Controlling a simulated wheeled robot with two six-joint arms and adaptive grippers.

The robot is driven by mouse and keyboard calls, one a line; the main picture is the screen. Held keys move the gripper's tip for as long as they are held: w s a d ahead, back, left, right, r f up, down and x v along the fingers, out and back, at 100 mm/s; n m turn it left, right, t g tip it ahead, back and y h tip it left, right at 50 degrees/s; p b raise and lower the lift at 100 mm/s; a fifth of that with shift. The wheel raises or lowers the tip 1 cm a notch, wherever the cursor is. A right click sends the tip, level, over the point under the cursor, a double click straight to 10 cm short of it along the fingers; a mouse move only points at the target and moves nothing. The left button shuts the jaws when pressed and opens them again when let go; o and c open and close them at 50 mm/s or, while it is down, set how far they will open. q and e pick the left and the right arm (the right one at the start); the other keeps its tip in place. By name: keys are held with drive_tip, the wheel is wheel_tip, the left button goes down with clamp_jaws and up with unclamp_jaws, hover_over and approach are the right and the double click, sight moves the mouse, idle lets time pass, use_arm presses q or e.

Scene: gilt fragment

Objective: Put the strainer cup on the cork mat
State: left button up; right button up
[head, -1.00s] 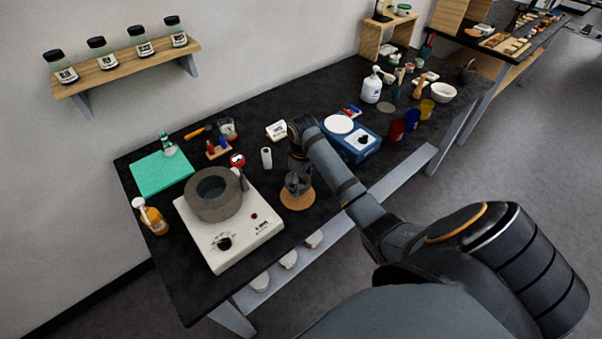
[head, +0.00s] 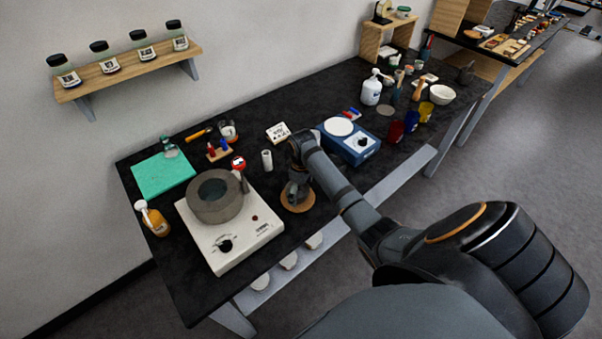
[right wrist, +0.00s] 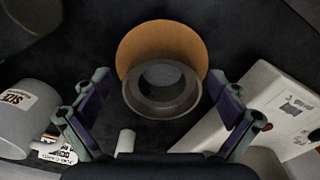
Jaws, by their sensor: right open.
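The strainer cup (right wrist: 163,103) is a grey round cup with a thick rim and an open top. In the right wrist view it overlaps the near part of the round cork mat (right wrist: 150,40), and its near side shows against the black bench. I cannot tell whether it rests fully on the mat. My right gripper (right wrist: 163,106) is open, one finger on each side of the cup with gaps visible. In the head view the gripper (head: 297,187) is low over the cork mat (head: 303,207) and largely hides the cup. My left gripper is not in view.
A white hot plate (head: 228,246) with a grey ring-shaped vessel (head: 216,205) stands left of the mat. A small white cylinder (head: 267,160) is behind it. A blue scale (head: 351,149) is to the right. The bench's front edge is close to the mat.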

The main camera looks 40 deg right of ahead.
wheel_tip(320, 180, up, 12)
drive_tip(key=shift+s+r+p, duration=0.2)
drive_tip(key=shift+r+p, duration=0.05)
drive_tip(key=shift+p, duration=0.1)
drive_tip(key=shift+w, duration=0.1)
idle(0.4)
